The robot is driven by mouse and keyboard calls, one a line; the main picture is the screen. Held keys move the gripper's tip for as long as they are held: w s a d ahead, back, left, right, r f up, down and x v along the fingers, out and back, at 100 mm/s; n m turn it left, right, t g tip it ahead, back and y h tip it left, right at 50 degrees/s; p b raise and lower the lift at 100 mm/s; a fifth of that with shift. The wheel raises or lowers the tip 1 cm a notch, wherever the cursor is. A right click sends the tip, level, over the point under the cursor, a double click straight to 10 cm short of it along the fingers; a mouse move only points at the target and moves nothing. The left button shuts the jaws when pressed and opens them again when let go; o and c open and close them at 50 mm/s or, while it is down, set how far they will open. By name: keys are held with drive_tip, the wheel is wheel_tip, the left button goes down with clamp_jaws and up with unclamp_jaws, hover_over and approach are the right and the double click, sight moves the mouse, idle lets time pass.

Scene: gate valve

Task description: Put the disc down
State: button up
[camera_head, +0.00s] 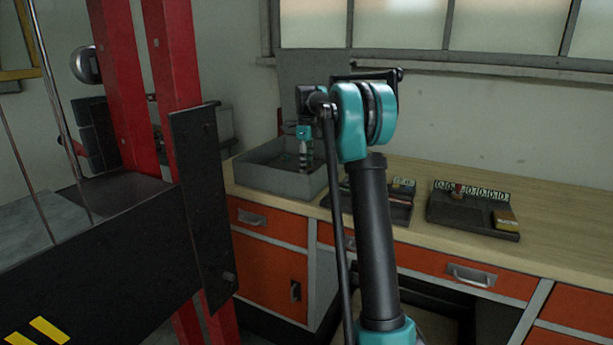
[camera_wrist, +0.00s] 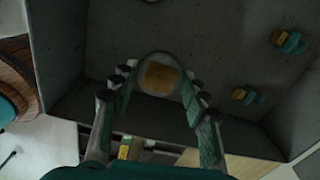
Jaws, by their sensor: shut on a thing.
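My gripper (camera_head: 305,152) points down into a grey open box (camera_head: 268,180) at the left end of the workbench. In the wrist view my gripper (camera_wrist: 160,80) is shut on a round disc (camera_wrist: 158,76) with a grey rim and a yellowish-brown middle. The disc sits between the fingertips, inside the outline of the grey box (camera_wrist: 65,60). I cannot tell whether it touches the box floor. The disc is too small to make out in the head view.
Two small teal and yellow pieces (camera_wrist: 288,40) (camera_wrist: 245,95) lie in the box at the right. Dark trays (camera_head: 470,212) stand on the wooden bench (camera_head: 570,215) right of the box. A red frame (camera_head: 182,60) stands at the left.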

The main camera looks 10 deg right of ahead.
sight(307, 167)
drive_tip(key=shift+f, duration=2.2)
drive_tip(key=o, duration=1.5)
drive_tip(key=shift+f, duration=0.1)
wheel_tip(307, 167, up, 12)
drive_tip(key=shift+r, duration=0.15)
